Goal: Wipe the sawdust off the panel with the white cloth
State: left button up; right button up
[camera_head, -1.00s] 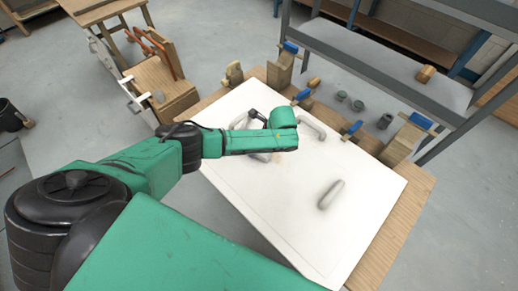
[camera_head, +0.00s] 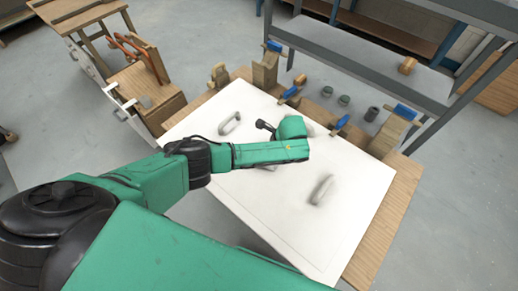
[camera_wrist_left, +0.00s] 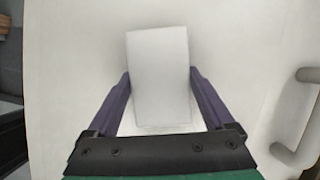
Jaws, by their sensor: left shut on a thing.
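The white panel (camera_head: 290,225) lies tilted across the wooden bench in the head view and fills most of the left wrist view (camera_wrist_left: 250,50). The white cloth (camera_wrist_left: 158,65) shows as a pale block-like shape between the purple fingers of my left gripper (camera_wrist_left: 160,85). The gripper is shut on it over the panel. In the head view my green left arm hides the gripper and cloth. I cannot make out sawdust on the visible part of the panel. My right gripper is not in view.
Grey handles stand on the panel, one at the left (camera_head: 230,123) and one nearer the front (camera_head: 322,189); the wrist view shows one at right (camera_wrist_left: 297,118). Wooden blocks with blue clamps (camera_head: 404,112) line the far edge. A grey shelf (camera_head: 360,60) stands behind.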

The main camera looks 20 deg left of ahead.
aim_at(277, 167)
pick_arm(q)
jog(key=shift+s+d, duration=0.3)
jog(key=shift+d, duration=0.55)
jog(key=shift+s+d, duration=0.3)
jog(key=shift+d, duration=0.5)
jog(key=shift+s+d+f, duration=0.1)
jog(key=shift+s+d, duration=0.2)
jog(key=shift+d, duration=0.45)
jog(key=shift+s+d, duration=0.25)
jog(key=shift+d, duration=0.5)
jog(key=shift+s+d, duration=0.2)
jog(key=shift+d, duration=0.45)
jog(key=shift+s+d, duration=0.25)
jog(key=shift+d, duration=0.4)
jog(key=shift+s+d, duration=0.2)
jog(key=shift+d, duration=0.45)
notch_tip(277, 167, up, 7)
jog(key=p, duration=0.6)
jog(key=shift+a+f, duration=0.1)
jog(key=shift+f, duration=0.25)
jog(key=shift+w, duration=0.1)
